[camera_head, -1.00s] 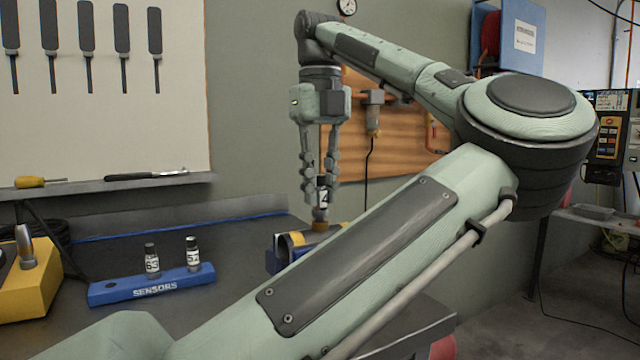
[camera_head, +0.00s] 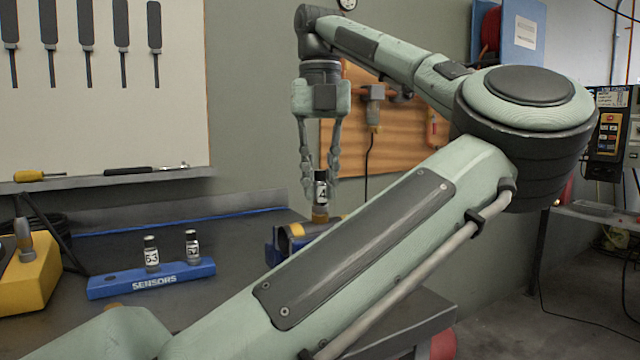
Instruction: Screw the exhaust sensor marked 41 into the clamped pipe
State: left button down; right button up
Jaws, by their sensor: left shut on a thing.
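The exhaust sensor (camera_head: 320,193), a dark cylinder with a white label and a brassy lower end, stands upright over the clamped pipe. A "4" shows on its label; the rest of the marking is turned out of sight. My left gripper (camera_head: 320,187) points straight down and is shut on the sensor's upper part. The pipe (camera_head: 298,230) has a yellowish band and sits in a blue clamp (camera_head: 274,252), partly hidden by my arm. The sensor's lower end meets the top of the pipe; how deep it sits I cannot tell. My right gripper is not in view.
A blue sensor rack (camera_head: 110,287) holds two upright sensors, one marked 63 (camera_head: 151,254) and another (camera_head: 192,246) with a label hard to read. A yellow block (camera_head: 28,283) stands at the left on the dark bench (camera_head: 240,215). A tool board hangs behind.

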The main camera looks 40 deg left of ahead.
pick_arm(q)
jog(key=shift+m+b, duration=0.3)
jog(key=shift+m, duration=0.8)
jog(key=m+b, duration=0.1)
jog(key=m, duration=0.3)
jog(key=shift+f+m, duration=0.1)
jog(key=shift+m, duration=0.3)
jog(key=m+b, duration=0.3)
jog(key=m, duration=0.6)
jog(key=shift+m, duration=0.4)
jog(key=m+b, duration=0.1)
jog(key=m, duration=0.3)
jog(key=shift+m, duration=0.3)
jog(key=shift+r, duration=0.2)
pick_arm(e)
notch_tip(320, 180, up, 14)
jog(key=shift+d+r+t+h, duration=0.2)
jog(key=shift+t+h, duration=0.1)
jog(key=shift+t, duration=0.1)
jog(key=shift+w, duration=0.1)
pick_arm(q)
jog(key=c, duration=1.3)
grip_release()
jog(key=shift+f, duration=0.1)
jog(key=shift+c, duration=0.2)
jog(key=shift+r, duration=3.8)
